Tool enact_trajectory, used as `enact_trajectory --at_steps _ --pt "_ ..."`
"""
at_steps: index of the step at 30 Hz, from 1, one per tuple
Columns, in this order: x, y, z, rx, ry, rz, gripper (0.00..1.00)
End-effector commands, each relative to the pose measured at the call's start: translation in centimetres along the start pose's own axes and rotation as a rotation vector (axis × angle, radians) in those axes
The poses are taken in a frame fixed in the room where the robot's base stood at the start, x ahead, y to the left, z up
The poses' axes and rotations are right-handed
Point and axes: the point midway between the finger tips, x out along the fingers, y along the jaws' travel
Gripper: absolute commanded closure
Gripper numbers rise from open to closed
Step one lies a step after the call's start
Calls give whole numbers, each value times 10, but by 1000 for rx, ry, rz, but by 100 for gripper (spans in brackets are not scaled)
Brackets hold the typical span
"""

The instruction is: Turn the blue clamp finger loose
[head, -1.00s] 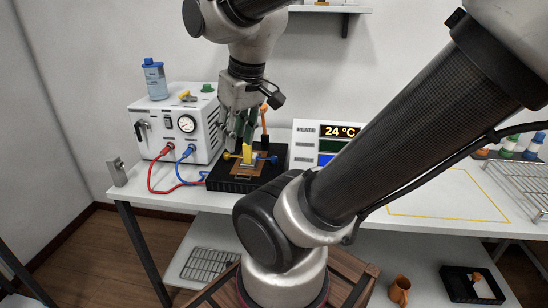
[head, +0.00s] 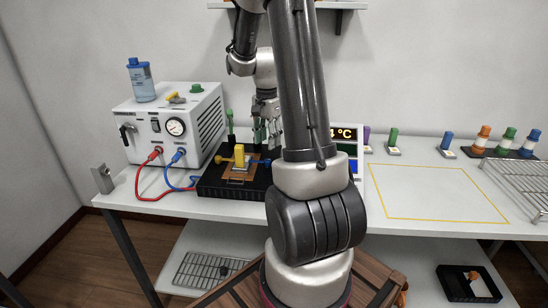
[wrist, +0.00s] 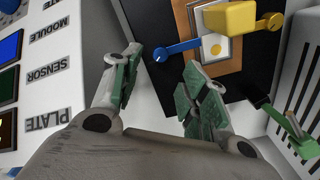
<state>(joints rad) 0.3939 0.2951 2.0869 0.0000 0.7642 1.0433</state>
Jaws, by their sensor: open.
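The blue clamp finger (head: 256,162) sticks out to the right of the yellow block (head: 239,155) on the black plate (head: 210,187). In the wrist view the blue clamp finger (wrist: 180,47) has a round end at its left and reaches toward the yellow block (wrist: 230,20). My gripper (head: 267,138) is above the right back part of the plate. In the wrist view my gripper (wrist: 160,78) is open and empty, its green-padded fingers on either side of a gap below the blue finger's round end. I see no clear contact. A yellow clamp finger (head: 225,163) points left.
A white box with a gauge (head: 175,127) stands left, with red (head: 145,180) and blue hoses. A green-topped post (head: 229,118) rises behind the plate. A display unit (head: 347,135) stands right, partly behind my arm. The yellow-outlined area (head: 430,190) is clear.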

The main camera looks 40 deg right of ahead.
Motion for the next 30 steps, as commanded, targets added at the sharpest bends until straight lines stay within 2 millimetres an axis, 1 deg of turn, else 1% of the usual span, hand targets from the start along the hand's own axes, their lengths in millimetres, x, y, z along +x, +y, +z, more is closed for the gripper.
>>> enact_trajectory --at_steps 3,5,8,13,18,22,29,30 --pt "2 -1 0 71 2 -5 56" --pt "7 -1 0 84 2 -3 56" --pt "21 0 0 85 1 -1 56" --pt "51 0 0 83 0 0 56" --pt "72 -1 0 82 1 -3 56" --pt "78 -1 0 82 2 -4 56" --pt "78 -1 0 82 2 -4 56" --pt "78 -1 0 82 2 -4 63"
